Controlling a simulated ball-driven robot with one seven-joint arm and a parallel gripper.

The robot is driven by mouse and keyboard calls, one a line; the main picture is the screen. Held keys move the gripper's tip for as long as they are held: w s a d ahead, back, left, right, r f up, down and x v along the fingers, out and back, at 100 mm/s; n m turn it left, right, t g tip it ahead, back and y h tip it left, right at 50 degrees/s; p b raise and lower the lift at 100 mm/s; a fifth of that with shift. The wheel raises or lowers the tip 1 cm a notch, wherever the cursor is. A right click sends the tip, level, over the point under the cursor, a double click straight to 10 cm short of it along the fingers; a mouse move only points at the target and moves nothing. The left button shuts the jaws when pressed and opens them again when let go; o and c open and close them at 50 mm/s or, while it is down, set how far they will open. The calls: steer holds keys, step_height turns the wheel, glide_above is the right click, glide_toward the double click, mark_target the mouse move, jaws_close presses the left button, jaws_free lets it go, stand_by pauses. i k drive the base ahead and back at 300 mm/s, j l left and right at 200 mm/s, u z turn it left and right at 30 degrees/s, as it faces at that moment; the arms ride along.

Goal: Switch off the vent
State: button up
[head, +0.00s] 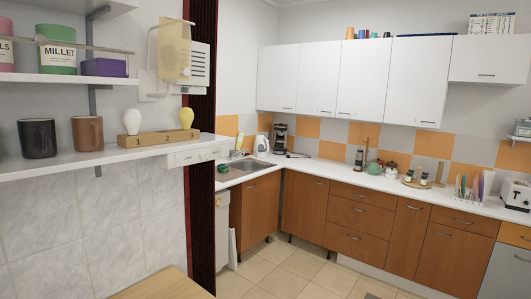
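A white wall unit with dark horizontal slots (201,58), which looks like the vent, is mounted on the wall at the upper left, above the shelf. A pale yellow, partly see-through panel (174,51) hangs in front of its left part and hides it. A plain white plate (154,84) shows on the wall just left of the panel. A white strip with small marks (194,157) sits under the shelf's right end; I cannot tell if these are switches. My gripper is not in view.
The lower shelf (60,163) holds two mugs and a wooden block (157,138) with two egg-shaped pieces. A dark red post (201,200) stands beside the vent. A wooden surface (165,285) is at the bottom. Tiled floor (300,265) is open toward the cabinets.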

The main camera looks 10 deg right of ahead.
mark_target(223, 148)
steer(key=i+j+z, duration=0.15)
steer(key=i+l, duration=0.1)
steer(key=i, duration=2.1)
